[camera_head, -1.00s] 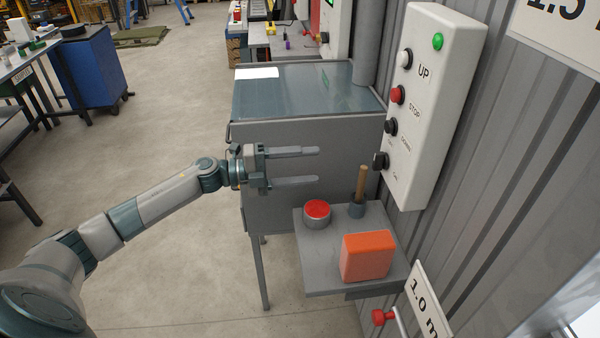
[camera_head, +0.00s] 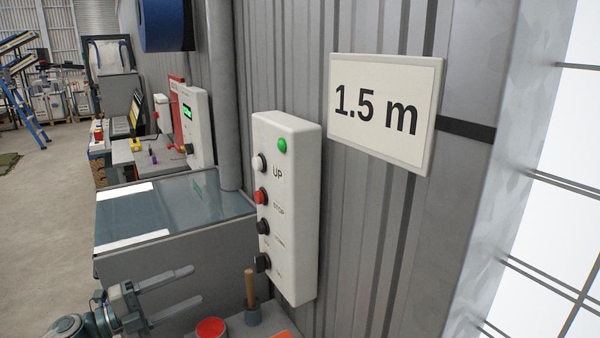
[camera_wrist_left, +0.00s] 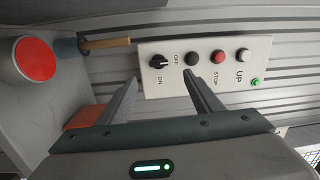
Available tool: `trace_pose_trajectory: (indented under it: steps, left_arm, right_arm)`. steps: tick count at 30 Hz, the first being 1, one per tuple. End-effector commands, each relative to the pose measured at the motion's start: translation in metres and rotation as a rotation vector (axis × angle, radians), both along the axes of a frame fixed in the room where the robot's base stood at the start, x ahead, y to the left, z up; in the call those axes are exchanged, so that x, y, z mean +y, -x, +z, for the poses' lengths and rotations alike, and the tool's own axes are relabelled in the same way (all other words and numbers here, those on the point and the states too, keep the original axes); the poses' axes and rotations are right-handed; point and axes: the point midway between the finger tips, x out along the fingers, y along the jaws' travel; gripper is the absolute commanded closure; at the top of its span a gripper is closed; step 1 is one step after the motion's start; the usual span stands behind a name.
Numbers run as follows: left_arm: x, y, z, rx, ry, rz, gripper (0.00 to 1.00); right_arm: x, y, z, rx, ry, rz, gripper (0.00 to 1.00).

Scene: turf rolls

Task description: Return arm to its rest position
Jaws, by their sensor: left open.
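My left gripper (camera_head: 170,294) is at the lower left of the head view, its two fingers apart and nothing between them. It is in front of the grey cabinet (camera_head: 180,262) and left of the white control box (camera_head: 287,205). In the left wrist view the open fingers (camera_wrist_left: 160,100) point toward the control box (camera_wrist_left: 205,66), with its knob, black, red and white buttons and lit green lamp. A visible gap between the fingers holds no object. Most of my left arm is below the head view. My right gripper is not in view.
A small shelf carries a red-topped round button (camera_head: 211,328), a wooden-handled tool in a holder (camera_head: 251,290) and an orange block (camera_wrist_left: 84,117). The "1.5 m" sign (camera_head: 380,108) hangs on the corrugated wall (camera_head: 335,235). Open floor (camera_head: 60,190) lies at left.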

Motion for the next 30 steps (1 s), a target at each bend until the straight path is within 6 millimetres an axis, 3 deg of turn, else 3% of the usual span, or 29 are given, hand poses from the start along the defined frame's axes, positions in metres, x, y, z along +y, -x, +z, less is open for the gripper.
trace_pose_trajectory:
  steps: [8,17,23,30]
  left_arm:
    - [-0.023,0.0,-0.022,0.11,0.238,0.232,0.41]
    - [-0.02,0.026,-0.08,0.369,0.492,0.578,0.41]
    - [-0.014,0.069,-0.135,0.603,0.609,0.811,0.41]
    - [-0.015,0.152,-0.204,0.93,0.688,1.075,0.41]
  right_arm:
    - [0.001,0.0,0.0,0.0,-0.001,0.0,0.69]
    - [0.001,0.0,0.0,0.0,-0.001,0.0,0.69]
    - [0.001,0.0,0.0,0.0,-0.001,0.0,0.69]
    - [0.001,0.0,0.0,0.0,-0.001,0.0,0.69]
